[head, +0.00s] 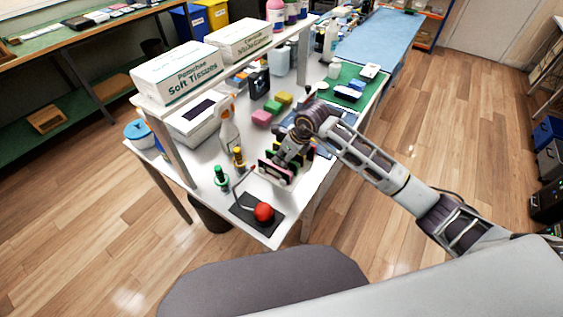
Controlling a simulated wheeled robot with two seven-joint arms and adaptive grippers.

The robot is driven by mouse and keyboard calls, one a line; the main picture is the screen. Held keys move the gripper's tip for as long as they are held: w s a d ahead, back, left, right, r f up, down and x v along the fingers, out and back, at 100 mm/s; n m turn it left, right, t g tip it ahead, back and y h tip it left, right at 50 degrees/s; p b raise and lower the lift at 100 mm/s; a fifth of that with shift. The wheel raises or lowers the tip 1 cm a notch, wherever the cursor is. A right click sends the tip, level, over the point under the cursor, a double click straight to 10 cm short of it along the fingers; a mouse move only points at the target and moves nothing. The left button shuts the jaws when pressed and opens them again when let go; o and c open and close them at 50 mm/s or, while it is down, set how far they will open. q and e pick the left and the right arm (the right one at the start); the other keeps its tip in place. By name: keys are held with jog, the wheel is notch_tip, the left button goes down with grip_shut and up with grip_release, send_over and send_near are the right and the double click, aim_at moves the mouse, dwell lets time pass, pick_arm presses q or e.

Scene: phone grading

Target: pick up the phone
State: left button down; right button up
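A small white rack (276,175) stands near the front of the white workbench. Thin slabs with pink, green and dark faces, which look like phones (274,166), stand on edge in it. My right gripper (283,163) points down at the rack from above and behind. Its fingertips overlap the slabs, and I cannot tell whether they touch or hold one. The gripper and wrist hide part of the rack. My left gripper is not in view.
A green-capped bottle (221,178) and a spray bottle (229,131) stand left of the rack. Pink sponge (262,117) lies behind. A shelf with tissue boxes (178,76) overhangs the left side.

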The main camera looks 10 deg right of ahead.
jog(key=x, duration=0.2)
jog(key=shift+w+a+f, duration=0.1)
jog(key=shift+a+f, duration=0.05)
jog(key=shift+f, duration=0.1)
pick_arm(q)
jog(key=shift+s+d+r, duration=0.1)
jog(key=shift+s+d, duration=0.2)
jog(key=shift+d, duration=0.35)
pick_arm(e)
jog(key=shift+f, duration=0.1)
grip_shut()
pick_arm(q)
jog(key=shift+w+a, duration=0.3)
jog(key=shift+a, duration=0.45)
pick_arm(e)
jog(key=shift+w, duration=0.1)
